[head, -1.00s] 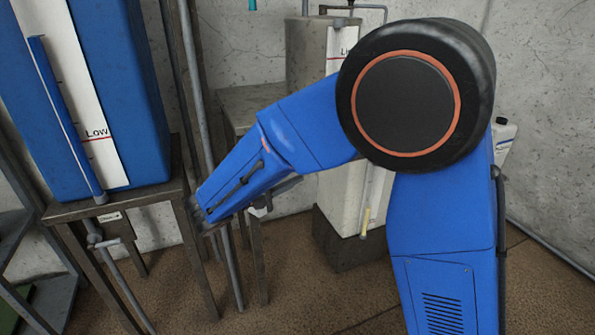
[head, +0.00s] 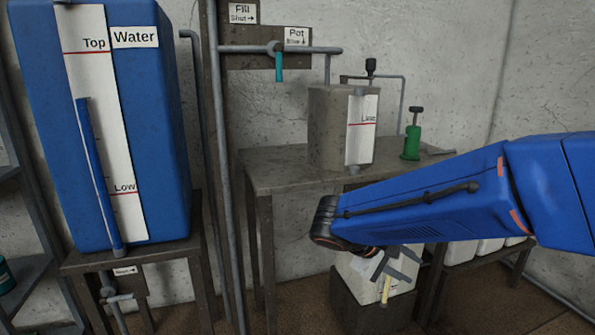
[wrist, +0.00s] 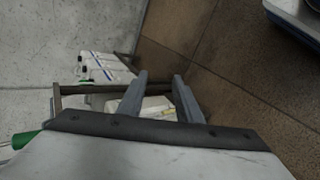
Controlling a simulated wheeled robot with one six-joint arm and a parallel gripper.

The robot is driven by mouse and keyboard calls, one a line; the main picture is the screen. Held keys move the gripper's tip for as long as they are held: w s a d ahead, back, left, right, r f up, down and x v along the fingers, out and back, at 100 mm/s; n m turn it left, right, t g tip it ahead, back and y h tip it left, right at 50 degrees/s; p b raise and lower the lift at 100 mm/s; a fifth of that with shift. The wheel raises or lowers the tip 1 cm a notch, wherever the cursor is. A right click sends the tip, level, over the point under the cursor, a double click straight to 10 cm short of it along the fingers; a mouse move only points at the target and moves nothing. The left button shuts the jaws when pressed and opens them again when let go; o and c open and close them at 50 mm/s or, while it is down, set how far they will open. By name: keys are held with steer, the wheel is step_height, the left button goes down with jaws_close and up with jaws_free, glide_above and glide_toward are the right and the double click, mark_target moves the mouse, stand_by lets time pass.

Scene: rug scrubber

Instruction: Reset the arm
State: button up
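My arm, a blue link with a dark wrist joint, reaches in from the right in the head view. My gripper (head: 408,268) hangs at its end, in front of a white container (head: 358,290) on the lower right. In the wrist view, my gripper (wrist: 160,76) shows two grey fingers set apart, with nothing held between them. A white object shows beyond the fingers, but I cannot tell whether it is near them.
A blue water tank (head: 160,130) stands on a metal stand at left. A metal table (head: 275,175) carries a grey pot (head: 330,125) and a green hand tool (head: 411,140). White jugs (head: 490,247) stand at lower right. A teal valve handle (head: 279,67) is on the wall pipe.

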steer(key=s+d+f+m+t+y, duration=0.1)
steer(key=s+m+y, duration=0.2)
steer(key=s, duration=0.6)
steer(key=s+d+f+m+y, duration=0.1)
steer(key=s+d+m+y, duration=0.1)
steer(key=s+y, duration=0.4)
steer(key=s, duration=0.3)
steer(key=shift+s+f+m+t+y, duration=0.25)
steer(key=shift+s+m+t+y, duration=0.15)
steer(key=shift+s+a, duration=0.1)
